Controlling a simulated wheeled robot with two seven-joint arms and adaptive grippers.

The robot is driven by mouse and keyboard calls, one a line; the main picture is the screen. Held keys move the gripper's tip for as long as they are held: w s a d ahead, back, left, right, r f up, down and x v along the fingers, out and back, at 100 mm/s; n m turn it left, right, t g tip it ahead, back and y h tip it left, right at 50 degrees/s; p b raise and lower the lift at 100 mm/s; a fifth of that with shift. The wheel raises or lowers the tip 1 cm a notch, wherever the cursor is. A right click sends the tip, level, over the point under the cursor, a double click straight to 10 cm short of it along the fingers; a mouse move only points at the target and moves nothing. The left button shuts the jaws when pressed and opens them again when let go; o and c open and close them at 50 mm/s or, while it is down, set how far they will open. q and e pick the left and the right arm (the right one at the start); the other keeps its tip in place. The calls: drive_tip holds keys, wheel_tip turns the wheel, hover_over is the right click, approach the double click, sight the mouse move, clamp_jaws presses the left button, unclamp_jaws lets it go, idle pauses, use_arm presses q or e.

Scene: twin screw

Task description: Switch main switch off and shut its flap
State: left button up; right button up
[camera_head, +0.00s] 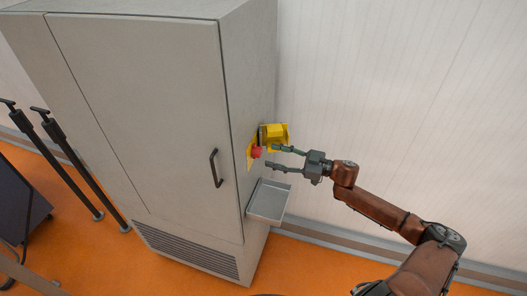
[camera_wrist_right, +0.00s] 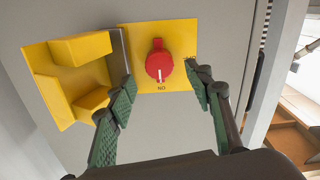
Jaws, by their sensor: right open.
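The main switch is a red rotary knob (camera_wrist_right: 159,62) on a yellow plate (camera_wrist_right: 183,38) on the cabinet's side. Its white mark points at letters on the plate edge nearest my gripper. It also shows in the head view as a red knob (camera_head: 256,152). The yellow flap (camera_wrist_right: 70,65) stands swung open beside the plate, on the left in the wrist view; in the head view the flap (camera_head: 275,134) sticks out from the cabinet. My right gripper (camera_head: 270,156) is open and empty, its fingers spread on either side of the knob's front, apparently not touching it. My left gripper is not in view.
The tall grey cabinet (camera_head: 140,100) has a black door handle (camera_head: 216,168). A grey tray (camera_head: 269,201) juts from its side below the switch. A pale wall (camera_head: 400,80) stands behind. Black stands (camera_head: 70,150) are at the left. Orange floor is free in front.

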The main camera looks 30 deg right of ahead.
sight(261, 153)
drive_tip(key=x, duration=0.5)
drive_tip(key=shift+p, duration=0.35)
drive_tip(key=shift+d, duration=0.1)
drive_tip(key=c, duration=1.2)
